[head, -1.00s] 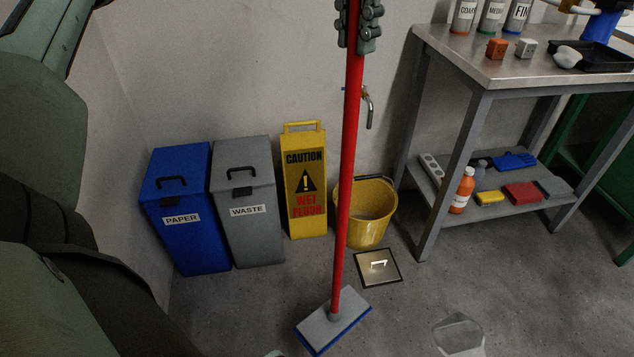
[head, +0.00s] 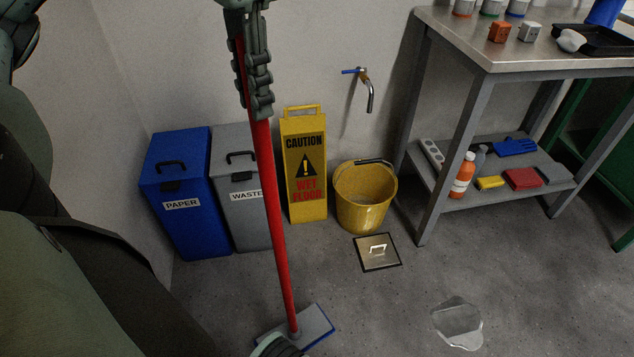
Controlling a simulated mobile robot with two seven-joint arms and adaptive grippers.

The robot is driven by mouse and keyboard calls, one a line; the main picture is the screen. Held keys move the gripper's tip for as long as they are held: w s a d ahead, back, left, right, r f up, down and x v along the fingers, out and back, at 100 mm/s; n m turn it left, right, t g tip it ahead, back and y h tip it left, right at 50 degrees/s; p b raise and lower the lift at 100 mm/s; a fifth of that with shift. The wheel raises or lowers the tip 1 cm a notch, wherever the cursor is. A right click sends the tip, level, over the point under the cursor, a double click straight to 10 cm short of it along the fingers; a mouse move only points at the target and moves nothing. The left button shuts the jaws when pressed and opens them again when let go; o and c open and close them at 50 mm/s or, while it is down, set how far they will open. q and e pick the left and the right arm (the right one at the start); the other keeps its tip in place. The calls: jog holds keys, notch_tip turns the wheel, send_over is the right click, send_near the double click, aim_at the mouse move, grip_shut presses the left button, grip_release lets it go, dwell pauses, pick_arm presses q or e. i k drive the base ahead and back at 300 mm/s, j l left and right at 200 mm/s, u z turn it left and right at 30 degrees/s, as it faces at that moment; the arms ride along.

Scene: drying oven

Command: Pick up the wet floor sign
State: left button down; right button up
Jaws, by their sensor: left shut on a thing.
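The wet floor sign (head: 305,168) is a yellow folded board with a top handle and "CAUTION WET FLOOR" on its front. It stands upright on the floor against the back wall, between the grey waste bin and the yellow bucket. My left gripper (head: 258,92) is at the upper middle of the head view, shut on the red handle of a mop (head: 277,225). The mop's flat grey and blue head (head: 314,327) is low in the view. The mop handle passes just left of the sign, in front of the waste bin.
A blue paper bin (head: 185,225) and grey waste bin (head: 234,165) stand left of the sign. The yellow bucket (head: 365,205) stands right of it under a wall tap (head: 369,92). A floor hatch (head: 370,262), a puddle (head: 458,323) and a metal table (head: 480,45) are further right.

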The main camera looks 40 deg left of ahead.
aim_at(303, 137)
jog(key=i+j, duration=0.35)
jog(key=j, duration=0.15)
jog(key=i+j, duration=0.4)
jog(key=j, duration=0.1)
